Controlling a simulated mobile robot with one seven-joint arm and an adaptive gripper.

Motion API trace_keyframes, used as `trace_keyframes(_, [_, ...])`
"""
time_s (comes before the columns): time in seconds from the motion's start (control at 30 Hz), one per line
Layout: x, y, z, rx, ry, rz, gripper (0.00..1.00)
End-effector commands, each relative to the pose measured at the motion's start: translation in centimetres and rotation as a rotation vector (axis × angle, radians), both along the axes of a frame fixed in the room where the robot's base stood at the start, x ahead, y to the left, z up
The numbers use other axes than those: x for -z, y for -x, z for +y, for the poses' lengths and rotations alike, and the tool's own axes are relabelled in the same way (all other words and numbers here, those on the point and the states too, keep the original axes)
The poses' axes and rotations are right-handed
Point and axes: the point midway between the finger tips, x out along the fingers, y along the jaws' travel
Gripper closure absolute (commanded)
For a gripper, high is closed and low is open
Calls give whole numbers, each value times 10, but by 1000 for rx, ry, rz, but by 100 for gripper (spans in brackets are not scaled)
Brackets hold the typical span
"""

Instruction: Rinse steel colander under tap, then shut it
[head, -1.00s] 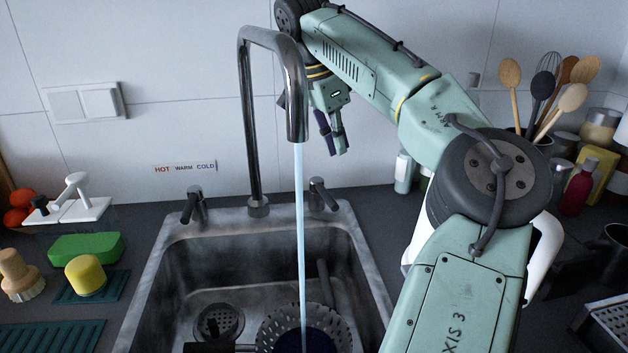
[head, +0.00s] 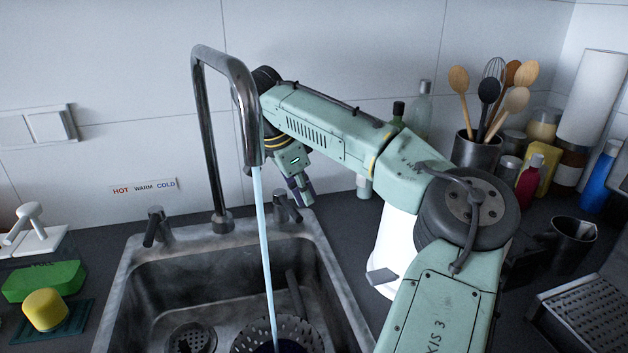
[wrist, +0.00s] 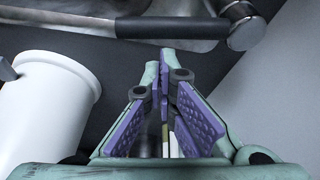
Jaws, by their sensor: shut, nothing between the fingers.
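The steel colander (head: 248,337) sits in the sink at the bottom edge of the head view, partly cut off, with a dark patch inside. The tall chrome tap (head: 212,130) is running, and its water stream (head: 265,255) falls into the colander. A left tap handle (head: 155,228) and a right tap handle (head: 285,205) stand behind the sink. My gripper (head: 303,198) is shut and empty, just beside the right handle; contact cannot be told. In the wrist view, its purple-padded fingers (wrist: 167,55) meet at the tips, just below a dark rod with a metal end (wrist: 175,27).
A white container (head: 398,245) stands right of the sink, close to my arm; it also shows in the wrist view (wrist: 40,115). A utensil pot (head: 476,152), bottles and a grater (head: 590,315) are further right. A green sponge (head: 43,281) lies left.

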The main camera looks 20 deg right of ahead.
Motion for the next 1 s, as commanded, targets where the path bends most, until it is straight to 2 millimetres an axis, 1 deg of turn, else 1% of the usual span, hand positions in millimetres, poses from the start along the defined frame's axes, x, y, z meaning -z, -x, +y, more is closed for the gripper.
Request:
trace_keyframes(0.1, [1,1,3,-1,0,0,100])
trace_keyframes(0.4, [2,1,4,-1,-1,1,100])
trace_keyframes(0.53, [5,3,10,-4,-6,1,100])
trace_keyframes(0.7, [0,8,19,-3,-3,1,100])
trace_keyframes(1.0, [1,9,19,-1,0,0,100])
